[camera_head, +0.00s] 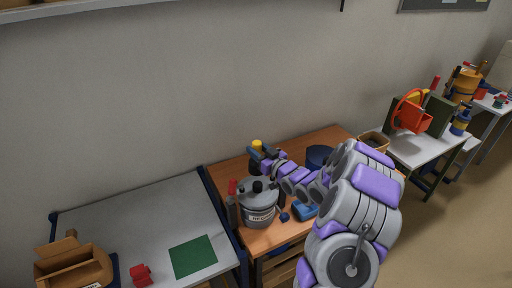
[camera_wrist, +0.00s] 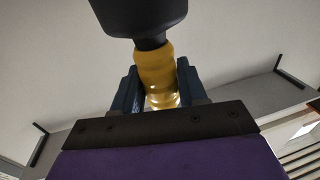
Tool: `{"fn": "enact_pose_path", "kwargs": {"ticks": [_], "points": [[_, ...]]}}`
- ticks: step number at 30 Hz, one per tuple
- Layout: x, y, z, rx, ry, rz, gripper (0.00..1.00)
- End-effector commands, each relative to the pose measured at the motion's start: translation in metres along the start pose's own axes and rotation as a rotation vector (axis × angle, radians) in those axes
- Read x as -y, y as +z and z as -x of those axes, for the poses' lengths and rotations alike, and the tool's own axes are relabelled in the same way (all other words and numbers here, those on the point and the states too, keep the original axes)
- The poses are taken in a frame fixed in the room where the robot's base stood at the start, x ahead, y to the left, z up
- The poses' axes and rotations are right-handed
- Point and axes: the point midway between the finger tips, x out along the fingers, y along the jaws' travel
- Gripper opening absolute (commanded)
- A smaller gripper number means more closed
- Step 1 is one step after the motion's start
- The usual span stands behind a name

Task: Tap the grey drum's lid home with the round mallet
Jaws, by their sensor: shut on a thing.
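The grey drum (camera_head: 259,213), with a white label on its front, stands at the left end of the wooden table. Its grey lid (camera_head: 262,190) is on top, with dark knob-like parts; whether it is seated all round is too small to tell. My gripper (camera_head: 266,155) is above and behind the drum in the head view. In the wrist view, my gripper (camera_wrist: 158,88) is shut on the yellow handle (camera_wrist: 156,70) of the round mallet, whose black head (camera_wrist: 140,16) is beyond the fingers. The yellow handle also shows in the head view (camera_head: 257,145).
A blue tool (camera_head: 305,211) lies right of the drum, with a blue tub (camera_head: 319,156) behind. A red-topped thing (camera_head: 233,187) is close at the drum's left. The grey table (camera_head: 140,215) at left holds a green mat (camera_head: 193,256) and cardboard box (camera_head: 75,268). My arm covers the wooden table's right part.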

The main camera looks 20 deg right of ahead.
Motion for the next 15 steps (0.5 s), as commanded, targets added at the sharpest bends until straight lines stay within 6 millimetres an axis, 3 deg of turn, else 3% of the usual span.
{"fn": "enact_pose_path", "kwargs": {"ticks": [15], "points": [[-0.001,0.062,0.002,0.001,0.001,-0.001,0.0]]}}
